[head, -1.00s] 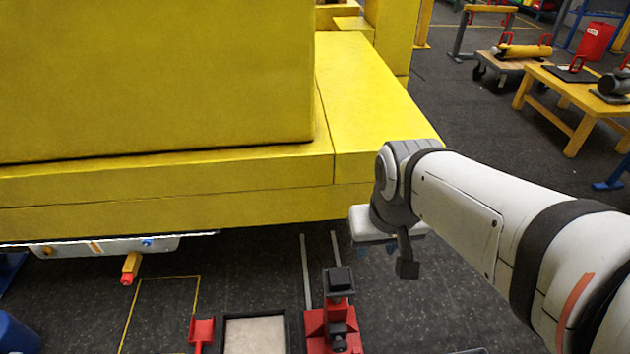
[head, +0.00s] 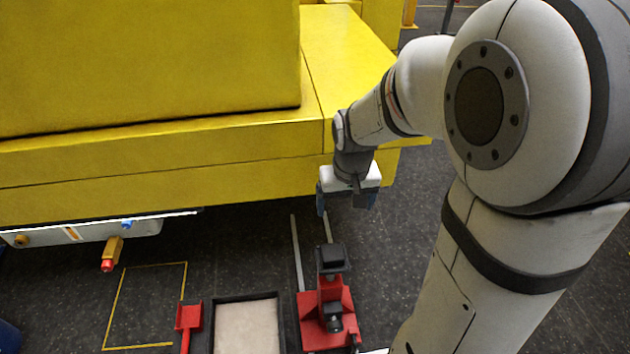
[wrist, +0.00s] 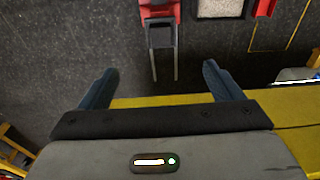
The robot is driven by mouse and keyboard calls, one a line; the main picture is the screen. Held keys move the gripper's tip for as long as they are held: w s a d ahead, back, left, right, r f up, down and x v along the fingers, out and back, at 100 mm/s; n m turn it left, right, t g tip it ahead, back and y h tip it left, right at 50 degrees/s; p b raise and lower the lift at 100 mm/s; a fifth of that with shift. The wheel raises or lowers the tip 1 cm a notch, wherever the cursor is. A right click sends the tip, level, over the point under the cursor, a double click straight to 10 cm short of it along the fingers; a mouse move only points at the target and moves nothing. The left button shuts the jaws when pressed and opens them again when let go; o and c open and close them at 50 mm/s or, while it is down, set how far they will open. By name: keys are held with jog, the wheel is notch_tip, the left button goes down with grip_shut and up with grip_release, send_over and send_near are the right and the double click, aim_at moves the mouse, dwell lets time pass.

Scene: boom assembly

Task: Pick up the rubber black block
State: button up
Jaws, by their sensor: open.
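The rubber black block (head: 331,257) sits on top of a red stand (head: 326,312) at the lower middle of the head view. My gripper (head: 346,202) hangs with its blue fingers down, above and beyond the block, near the yellow structure's edge. It is open and empty. In the wrist view the open fingers (wrist: 159,72) are spread wide, and a dark block-like shape (wrist: 160,36) lies ahead between them, apart from them, beside the red stand (wrist: 158,11). I cannot make out the block's edges clearly there.
A large yellow structure (head: 160,172) fills the back and left. Two pale rails (head: 297,252) lie on the floor behind the stand. A black-rimmed tray (head: 248,296) and a red holder (head: 189,317) stand left of it. Dark floor (head: 235,250) is clear around the rails.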

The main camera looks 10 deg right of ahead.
jog(key=w+f+b, duration=0.2)
jog(key=w+f, duration=0.1)
jog(key=f, duration=0.5)
jog(key=w+f+b, duration=0.3)
jog(key=f, duration=0.5)
jog(key=g+b, duration=0.1)
jog(key=b, duration=0.1)
send_over(332, 252)
notch_tip(332, 252, down, 10)
jog(key=shift+s+a+f, duration=0.1)
jog(key=shift+a, duration=0.05)
jog(key=f+b, duration=0.1)
jog(key=f, duration=0.4)
jog(key=shift+d+f+b, duration=0.2)
jog(key=shift+f+b, duration=0.15)
jog(key=shift+b, duration=0.05)
jog(key=c, duration=1.2)
